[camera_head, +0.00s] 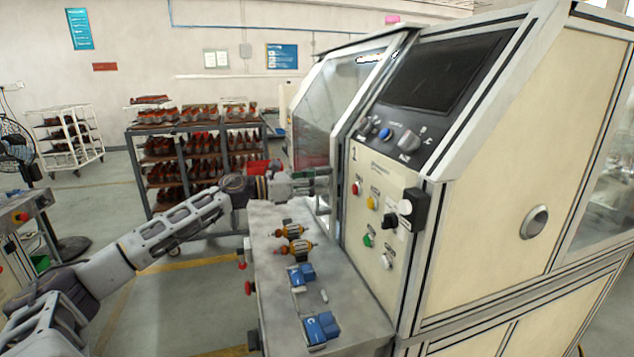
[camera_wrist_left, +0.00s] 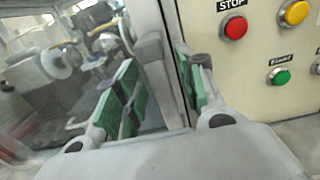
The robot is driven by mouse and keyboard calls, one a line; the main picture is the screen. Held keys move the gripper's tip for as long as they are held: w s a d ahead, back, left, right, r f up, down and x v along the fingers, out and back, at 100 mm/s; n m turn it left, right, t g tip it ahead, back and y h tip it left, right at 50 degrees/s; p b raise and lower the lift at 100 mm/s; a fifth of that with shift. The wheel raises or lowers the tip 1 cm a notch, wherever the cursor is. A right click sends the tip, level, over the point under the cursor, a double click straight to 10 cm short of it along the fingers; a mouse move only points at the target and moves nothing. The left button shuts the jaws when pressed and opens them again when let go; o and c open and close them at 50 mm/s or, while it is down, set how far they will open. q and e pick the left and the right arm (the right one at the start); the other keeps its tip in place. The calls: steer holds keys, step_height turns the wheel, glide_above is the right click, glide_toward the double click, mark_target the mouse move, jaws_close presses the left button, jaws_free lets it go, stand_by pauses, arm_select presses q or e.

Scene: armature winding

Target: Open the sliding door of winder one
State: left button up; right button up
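The sliding door (camera_head: 318,105) of the winder is a clear panel in a grey frame, left of the control panel. It looks closed against the cabinet. In the left wrist view, the door (camera_wrist_left: 45,125) shows winding parts behind it, and a grey upright handle (camera_wrist_left: 151,60) stands near its right edge. My left gripper (camera_head: 325,181) is at the door's lower right edge. In the left wrist view, the green-padded fingers of this gripper (camera_wrist_left: 158,62) are apart, one on each side of the handle. Whether they touch it I cannot tell. My right gripper is not in view.
The control panel has a red stop button (camera_head: 356,188) and a green start button (camera_head: 368,240) close right of my left gripper. Below, the grey ledge (camera_head: 275,262) holds orange armatures (camera_head: 294,247) and blue blocks (camera_head: 320,328).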

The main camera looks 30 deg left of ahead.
arm_select(q)
steer(key=shift+w+d, duration=0.1)
stand_by(0.3)
steer(key=shift+c, duration=0.3)
jaws_close()
